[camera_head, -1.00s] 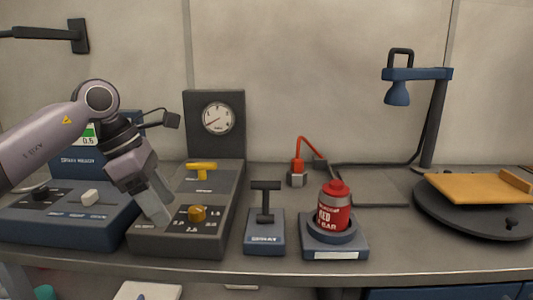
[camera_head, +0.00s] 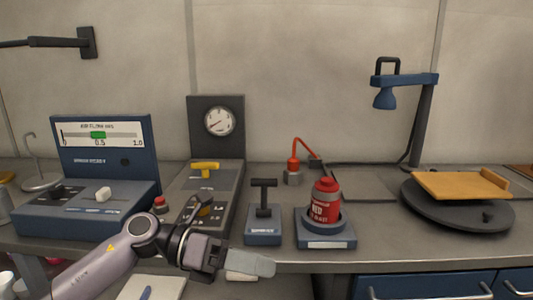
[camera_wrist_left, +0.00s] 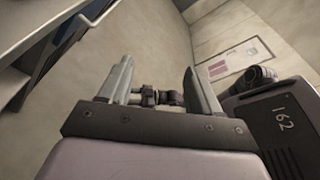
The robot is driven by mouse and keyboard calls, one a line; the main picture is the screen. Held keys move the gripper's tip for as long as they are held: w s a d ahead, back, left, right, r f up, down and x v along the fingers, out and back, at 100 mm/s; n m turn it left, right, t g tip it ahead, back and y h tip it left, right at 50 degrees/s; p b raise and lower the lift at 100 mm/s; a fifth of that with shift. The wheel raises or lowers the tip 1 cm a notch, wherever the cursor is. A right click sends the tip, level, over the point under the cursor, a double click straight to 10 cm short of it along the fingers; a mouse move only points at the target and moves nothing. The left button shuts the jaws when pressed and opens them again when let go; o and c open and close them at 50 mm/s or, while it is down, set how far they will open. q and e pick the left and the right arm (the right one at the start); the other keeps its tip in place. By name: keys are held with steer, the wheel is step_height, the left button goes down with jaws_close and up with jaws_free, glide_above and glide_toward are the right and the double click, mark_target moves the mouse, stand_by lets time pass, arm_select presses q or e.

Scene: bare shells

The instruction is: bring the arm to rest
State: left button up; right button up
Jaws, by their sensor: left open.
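My left arm comes in from the lower left in the head view. My left gripper (camera_head: 250,264) is in front of the bench's front edge, below the small lever box, and points right. It holds nothing that I can see. In the left wrist view the two fingers of my left gripper (camera_wrist_left: 155,92) stand apart with a gap between them, and wall and floor surfaces show beyond. My right gripper is not in view.
The bench edge (camera_head: 400,262) is close behind the gripper. On it stand a blue meter box (camera_head: 105,150), a gauge panel (camera_head: 230,150), a lever box (camera_head: 263,238), a red bottle (camera_head: 325,202) and a dark turntable (camera_head: 460,217). A blue drawer (camera_head: 425,286) is at lower right.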

arm_select(q)
steer(key=s+a+f+n+t+y+p, duration=0.1)
steer(key=a+f+n+t+y, duration=0.4)
steer(key=n, duration=0.7)
steer(key=a+f+n+t+p, duration=0.15)
steer(key=f+n+t, duration=0.25)
steer(key=n+t, duration=0.55)
steer(key=s+a+f+n+t+y+p, duration=0.1)
steer(key=a+f+n+t+y, duration=0.25)
steer(key=n, duration=1.05)
steer(key=s+a+f+n+g+y, duration=0.2)
steer(key=s+a+f+n, duration=0.2)
steer(key=s+f, duration=0.3)
steer(key=s+a+f+n+g+y+p, duration=0.1)
steer(key=s+a+f+n+g+y, duration=0.2)
steer(key=s+f, duration=0.5)
steer(key=shift+s+a+f+n+g+p, duration=0.15)
steer(key=shift+a+f+n+g+p, duration=0.2)
steer(key=shift+a+n, duration=0.65)
steer(key=shift+d, duration=0.15)
